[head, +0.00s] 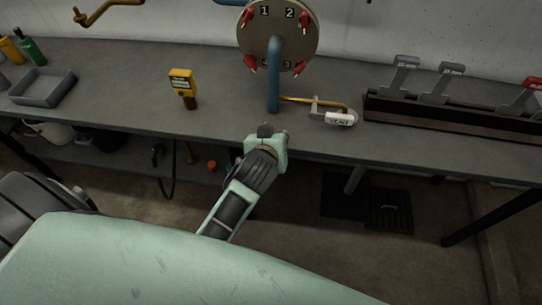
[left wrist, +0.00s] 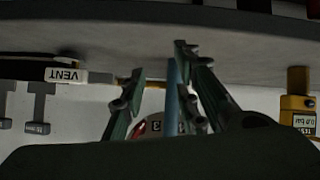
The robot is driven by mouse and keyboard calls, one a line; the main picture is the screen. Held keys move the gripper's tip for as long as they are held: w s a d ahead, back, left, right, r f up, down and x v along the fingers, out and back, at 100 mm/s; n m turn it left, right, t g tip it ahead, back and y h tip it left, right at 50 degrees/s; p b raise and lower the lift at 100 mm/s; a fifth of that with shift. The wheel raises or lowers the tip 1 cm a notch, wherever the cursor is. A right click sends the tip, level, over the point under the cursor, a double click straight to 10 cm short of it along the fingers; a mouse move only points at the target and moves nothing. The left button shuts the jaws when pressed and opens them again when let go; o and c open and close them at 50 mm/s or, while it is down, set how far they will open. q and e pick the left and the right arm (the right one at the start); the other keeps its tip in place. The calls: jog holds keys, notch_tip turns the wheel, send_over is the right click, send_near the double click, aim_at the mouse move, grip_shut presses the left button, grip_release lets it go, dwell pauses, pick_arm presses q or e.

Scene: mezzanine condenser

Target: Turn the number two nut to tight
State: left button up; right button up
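The round metal plate (head: 256,42) stands on a blue pipe (head: 274,85) at the back of the bench. It carries the numbers 1 to 4, with a red nut by each. The number two nut (head: 305,22) is at its upper right. My left gripper (head: 266,134) is low in front of the bench edge, below and apart from the plate. In the left wrist view, which shows the scene upside down, its fingers (left wrist: 158,75) are spread with nothing held; the blue pipe and part of the plate (left wrist: 148,127) show beyond them. My right gripper is out of view.
A brass vent lever with a white VENT tag (head: 340,119) lies right of the pipe. A yellow meter (head: 182,84) stands to the left, a grey tray (head: 44,88) farther left. A dark rack with levers (head: 450,112) fills the right. The bench between tray and meter is clear.

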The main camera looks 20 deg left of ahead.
pick_arm(q)
jog(key=s+f+m+g, duration=0.1)
jog(key=s+f, duration=0.2)
jog(key=f, duration=0.2)
jog(key=shift+f, duration=0.4)
jog(key=shift+s+d, duration=0.1)
